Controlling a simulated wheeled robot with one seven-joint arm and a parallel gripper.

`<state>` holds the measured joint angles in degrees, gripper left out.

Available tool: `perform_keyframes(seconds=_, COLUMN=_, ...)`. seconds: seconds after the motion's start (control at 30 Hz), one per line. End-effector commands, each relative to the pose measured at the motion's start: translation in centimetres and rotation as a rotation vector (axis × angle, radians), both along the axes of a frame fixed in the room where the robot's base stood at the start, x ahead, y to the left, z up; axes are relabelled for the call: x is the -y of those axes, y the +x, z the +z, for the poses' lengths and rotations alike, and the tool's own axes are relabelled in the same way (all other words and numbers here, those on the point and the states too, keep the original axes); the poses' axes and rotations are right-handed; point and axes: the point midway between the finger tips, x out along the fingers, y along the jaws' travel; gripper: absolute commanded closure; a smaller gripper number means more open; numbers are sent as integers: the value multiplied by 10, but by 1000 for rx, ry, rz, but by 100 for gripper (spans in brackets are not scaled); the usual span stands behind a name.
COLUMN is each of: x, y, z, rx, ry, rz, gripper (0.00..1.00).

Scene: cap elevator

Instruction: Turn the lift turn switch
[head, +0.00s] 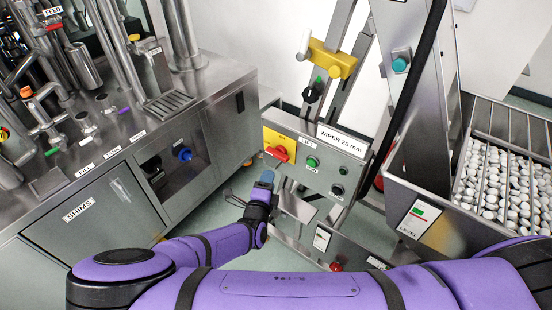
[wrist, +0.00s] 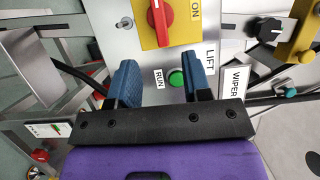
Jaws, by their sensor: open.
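The lift turn switch is a red handle (head: 278,153) on a yellow plate (head: 291,140), at the left end of a grey control box marked LIFT. In the wrist view the red handle (wrist: 161,18) is at the top centre on its yellow plate (wrist: 179,38), with ON printed at the plate's right. My gripper (head: 266,178) is just in front of and below the switch in the head view. In the wrist view my gripper (wrist: 163,80) is open with two blue fingers, nothing held between them. The red handle is beyond the fingertips, apart from them.
A green RUN button (wrist: 176,78) shows between the fingers; the head view shows a green button (head: 312,162) beside the switch. A black knob (head: 312,92) and yellow clamp (head: 333,58) stand above the box. A steel cabinet (head: 225,110) is left, a bin of caps (head: 505,190) right.

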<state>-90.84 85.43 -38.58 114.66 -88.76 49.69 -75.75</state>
Motion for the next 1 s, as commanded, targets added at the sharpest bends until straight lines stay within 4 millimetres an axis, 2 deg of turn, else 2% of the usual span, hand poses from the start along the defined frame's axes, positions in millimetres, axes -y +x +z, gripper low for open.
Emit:
perform_keyframes(seconds=0.17, x=3, y=13, z=-1, rx=1, ry=-12, rz=7, gripper=55)
perform_keyframes(seconds=0.5, x=19, y=69, z=-1, rx=1, ry=-9, rz=5, gripper=55)
perform_keyframes(seconds=0.7, x=25, y=94, z=-1, rx=0, ry=-8, rz=5, gripper=55)
perform_keyframes(seconds=1.0, x=28, y=104, z=-1, rx=0, ry=-7, rz=6, gripper=55)
